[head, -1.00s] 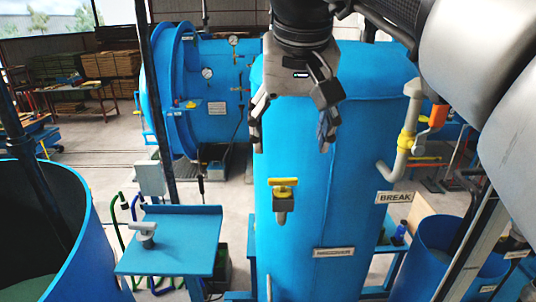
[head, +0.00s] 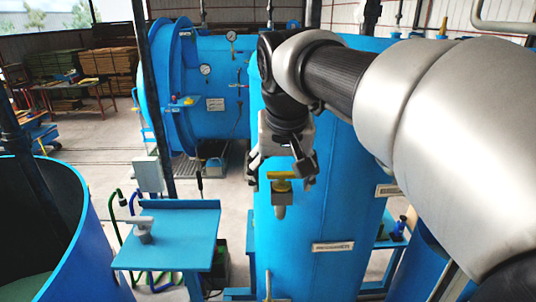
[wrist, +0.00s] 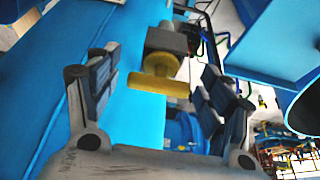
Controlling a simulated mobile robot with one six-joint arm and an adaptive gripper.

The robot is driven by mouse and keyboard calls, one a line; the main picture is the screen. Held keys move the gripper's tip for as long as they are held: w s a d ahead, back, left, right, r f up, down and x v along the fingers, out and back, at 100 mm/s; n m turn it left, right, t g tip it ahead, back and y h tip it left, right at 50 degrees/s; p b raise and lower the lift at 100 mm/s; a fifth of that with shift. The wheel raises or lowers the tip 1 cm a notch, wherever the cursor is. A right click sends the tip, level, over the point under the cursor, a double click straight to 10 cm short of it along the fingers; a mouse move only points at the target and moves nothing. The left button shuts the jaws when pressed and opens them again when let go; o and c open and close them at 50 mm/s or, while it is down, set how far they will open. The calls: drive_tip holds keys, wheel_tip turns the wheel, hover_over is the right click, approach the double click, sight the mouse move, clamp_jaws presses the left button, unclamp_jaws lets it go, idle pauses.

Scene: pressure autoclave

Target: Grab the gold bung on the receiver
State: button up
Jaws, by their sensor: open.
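The receiver (head: 325,205) is a tall blue upright tank in the head view, with a name plate low on its front. The gold bung (head: 281,176) is a yellow T-shaped handle above a grey fitting on the tank's left front. It also shows in the wrist view (wrist: 160,86), with its yellow bar crosswise between my fingers. My gripper (head: 281,171) points down over the bung, its fingers spread to either side. In the wrist view my gripper (wrist: 161,66) is open and empty. I cannot tell whether either finger touches the bung.
A blue side table (head: 190,240) with a grey fitting (head: 140,228) stands left of the receiver. An open blue vat (head: 75,215) is at far left. A horizontal blue autoclave (head: 178,90) with gauges lies behind. My arm covers the receiver's upper right.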

drive_tip(key=shift+s+d, duration=0.1)
drive_tip(key=shift+c, duration=0.3)
drive_tip(key=c, duration=1.1)
